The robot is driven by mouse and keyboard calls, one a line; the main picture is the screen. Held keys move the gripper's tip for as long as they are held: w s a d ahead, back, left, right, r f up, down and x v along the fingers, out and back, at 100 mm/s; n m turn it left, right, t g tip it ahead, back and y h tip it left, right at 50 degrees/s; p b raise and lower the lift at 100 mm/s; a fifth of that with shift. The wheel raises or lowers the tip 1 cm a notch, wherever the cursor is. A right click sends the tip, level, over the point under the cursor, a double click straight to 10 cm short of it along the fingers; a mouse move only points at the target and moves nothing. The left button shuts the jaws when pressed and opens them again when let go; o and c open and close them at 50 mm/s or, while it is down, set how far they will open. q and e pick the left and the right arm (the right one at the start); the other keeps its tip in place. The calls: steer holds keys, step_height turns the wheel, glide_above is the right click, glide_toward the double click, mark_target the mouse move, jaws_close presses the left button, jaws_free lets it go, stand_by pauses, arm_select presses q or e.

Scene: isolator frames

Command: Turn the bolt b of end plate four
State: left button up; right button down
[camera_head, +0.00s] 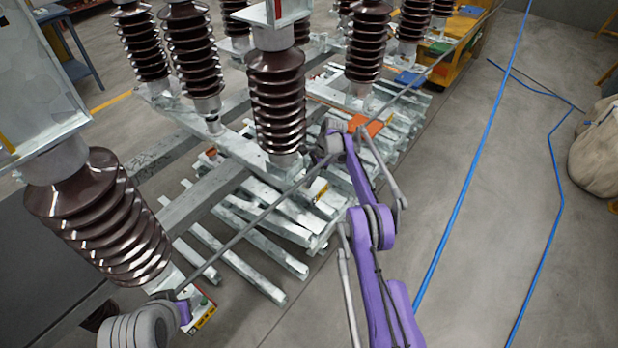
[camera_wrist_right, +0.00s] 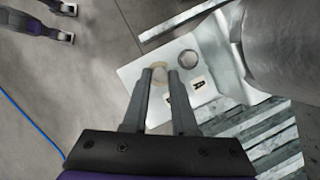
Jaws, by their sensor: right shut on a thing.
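The end plate (camera_wrist_right: 135,75) is a pale plate in the right wrist view, with an "A" label and a second label partly hidden by a finger. A round ring or bolt hole (camera_wrist_right: 188,58) shows near the "A". My right gripper (camera_wrist_right: 163,76) reaches over the plate, its two fingers shut on bolt b; the bolt is mostly hidden between them, with a beige ring around the spot. In the head view my right gripper (camera_head: 323,155) is small, beside the metal frame below a brown insulator. My left arm's end shows at the lower left; its fingers are unclear.
Brown ribbed insulators (camera_head: 276,100) stand on the metal frame (camera_head: 205,195). A long thin rod (camera_head: 240,235) runs diagonally past them. A blue cable (camera_head: 465,185) lies on the open grey floor at right. A beige sack (camera_head: 597,145) stands at the right edge.

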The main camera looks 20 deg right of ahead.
stand_by(0.4)
steer(key=c, duration=0.7)
jaws_free()
